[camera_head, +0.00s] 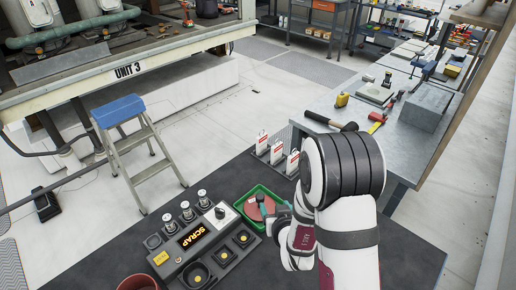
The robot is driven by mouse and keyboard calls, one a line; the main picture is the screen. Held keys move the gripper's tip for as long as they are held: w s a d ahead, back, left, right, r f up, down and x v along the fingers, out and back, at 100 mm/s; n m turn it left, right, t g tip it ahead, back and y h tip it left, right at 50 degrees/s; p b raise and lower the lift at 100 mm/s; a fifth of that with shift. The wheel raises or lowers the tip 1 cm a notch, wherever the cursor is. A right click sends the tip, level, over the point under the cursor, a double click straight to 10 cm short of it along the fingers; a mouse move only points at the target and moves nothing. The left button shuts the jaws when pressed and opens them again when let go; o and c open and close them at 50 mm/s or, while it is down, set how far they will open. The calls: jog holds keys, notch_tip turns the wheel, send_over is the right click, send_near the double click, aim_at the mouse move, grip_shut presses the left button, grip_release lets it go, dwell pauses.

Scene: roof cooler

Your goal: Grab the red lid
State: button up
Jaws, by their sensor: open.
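A red lid-like disc (254,210) lies in a green tray (243,199) at the lower middle of the view. My gripper (270,213) is at the tray's right side, right next to the red disc. It is open. My own arm covers the right part of the tray, and the fingertips are small, so I cannot tell whether they touch the disc.
Left of the tray is a grey panel (184,262) marked SCRAP with several knobs and round sockets. A red round container (138,282) is at the bottom edge. White tagged holders (262,143) stand behind the tray. A metal bench (330,100) with tools is at right.

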aim_at(261, 201)
jog(key=shift+w+a+f+n+t+y, duration=0.15)
jog(key=shift+a+f+n+t+y, duration=0.6)
jog(key=shift+a+f, duration=0.3)
jog(key=shift+w+a+f+n, duration=0.15)
jog(key=shift+w+a+n, duration=0.05)
jog(key=shift+w+n, duration=0.05)
jog(key=x, duration=0.6)
jog(key=shift+w+a+f, duration=0.1)
jog(key=shift+w+a, duration=0.05)
jog(key=shift+w, duration=0.25)
grip_shut()
